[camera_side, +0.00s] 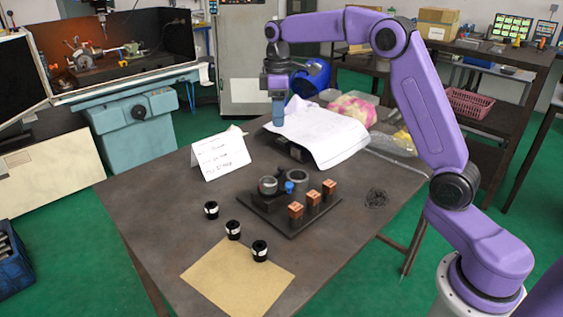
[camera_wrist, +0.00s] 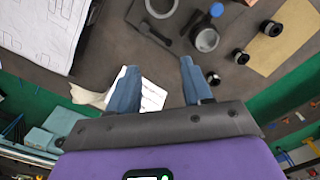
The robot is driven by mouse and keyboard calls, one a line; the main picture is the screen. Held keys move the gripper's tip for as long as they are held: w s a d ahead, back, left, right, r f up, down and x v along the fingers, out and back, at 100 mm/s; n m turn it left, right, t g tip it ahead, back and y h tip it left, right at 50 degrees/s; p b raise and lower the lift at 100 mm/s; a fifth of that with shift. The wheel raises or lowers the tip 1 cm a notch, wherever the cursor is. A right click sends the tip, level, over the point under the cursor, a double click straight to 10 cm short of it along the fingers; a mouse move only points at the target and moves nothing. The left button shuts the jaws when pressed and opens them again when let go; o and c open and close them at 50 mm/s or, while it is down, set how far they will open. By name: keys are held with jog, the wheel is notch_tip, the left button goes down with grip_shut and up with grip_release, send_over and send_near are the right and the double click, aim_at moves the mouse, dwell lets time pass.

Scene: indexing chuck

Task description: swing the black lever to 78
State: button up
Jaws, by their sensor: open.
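A dark baseplate (camera_side: 292,222) on the table carries two grey round parts, a left one (camera_side: 268,185) and a right one (camera_side: 297,176), with a blue knob (camera_side: 289,187) between them. The wrist view shows the left one (camera_wrist: 206,40), the right one (camera_wrist: 160,7) and the blue knob (camera_wrist: 216,10). A dark bar that looks like the black lever (camera_wrist: 155,35) lies near the round parts in the wrist view. Scale numbers are unreadable. My gripper (camera_side: 278,122) is open and empty above the white sheets, behind the baseplate. Both blue fingers, apart, show in the wrist view (camera_wrist: 158,78).
Three copper blocks (camera_side: 313,198) stand along the baseplate's right side. Several black cylinders (camera_side: 232,230) stand by a tan sheet (camera_side: 238,278) in front. A folded white card (camera_side: 220,156) stands left. White papers (camera_side: 318,135) cover the back.

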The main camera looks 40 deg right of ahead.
aim_at(281, 167)
jog(key=d+f, duration=0.1)
jog(key=f, duration=0.5)
jog(key=w+d+f, duration=0.1)
jog(key=f, duration=0.4)
jog(key=w+d+f, duration=0.1)
jog(key=f, duration=0.5)
jog(key=shift+f, duration=0.3)
jog(key=shift+c, duration=0.4)
grip_shut()
